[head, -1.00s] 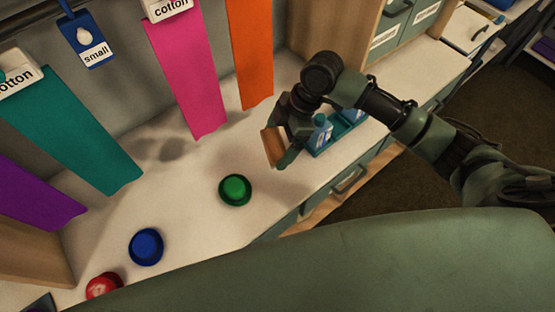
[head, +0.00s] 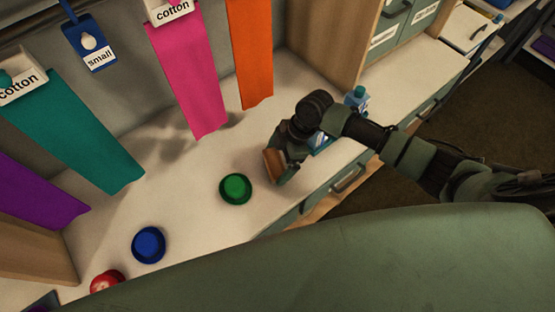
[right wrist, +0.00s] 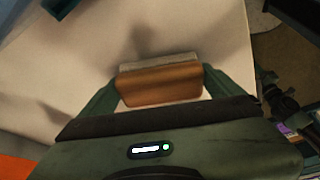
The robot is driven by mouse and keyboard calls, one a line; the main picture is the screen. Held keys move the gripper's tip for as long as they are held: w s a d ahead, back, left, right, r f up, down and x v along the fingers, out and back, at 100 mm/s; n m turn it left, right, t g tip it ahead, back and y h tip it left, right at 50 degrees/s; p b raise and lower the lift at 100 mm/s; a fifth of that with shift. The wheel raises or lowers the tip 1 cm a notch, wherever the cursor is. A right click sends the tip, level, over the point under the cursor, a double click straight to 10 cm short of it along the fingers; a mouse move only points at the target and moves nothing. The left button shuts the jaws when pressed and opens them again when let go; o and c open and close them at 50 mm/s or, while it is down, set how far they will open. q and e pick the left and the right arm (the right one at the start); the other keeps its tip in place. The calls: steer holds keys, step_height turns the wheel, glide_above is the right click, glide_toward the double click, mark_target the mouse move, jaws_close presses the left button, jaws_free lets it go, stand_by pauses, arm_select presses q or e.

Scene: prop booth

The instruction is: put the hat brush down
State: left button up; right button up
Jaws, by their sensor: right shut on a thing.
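The hat brush (head: 272,164) has a brown wooden back and is held in my right gripper (head: 285,168), over the pale counter right of the green hat. In the right wrist view the brush (right wrist: 158,86) lies across between the two fingers of the gripper (right wrist: 157,88), wood facing the camera, with a pale grey strip along its far side. The fingers are shut on its ends. I cannot tell whether the brush touches the counter (head: 200,215). My left gripper is not in view.
Small green (head: 235,188), blue (head: 148,244) and red (head: 106,281) round items sit on the counter to the left. Coloured cloth strips hang behind. Counter around the brush is clear.

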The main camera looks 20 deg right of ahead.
steer(key=o, duration=0.8)
steer(key=shift+o, duration=0.2)
steer(key=b+v, duration=0.1)
steer(key=v, duration=1.1)
steer(key=shift+b, duration=0.3)
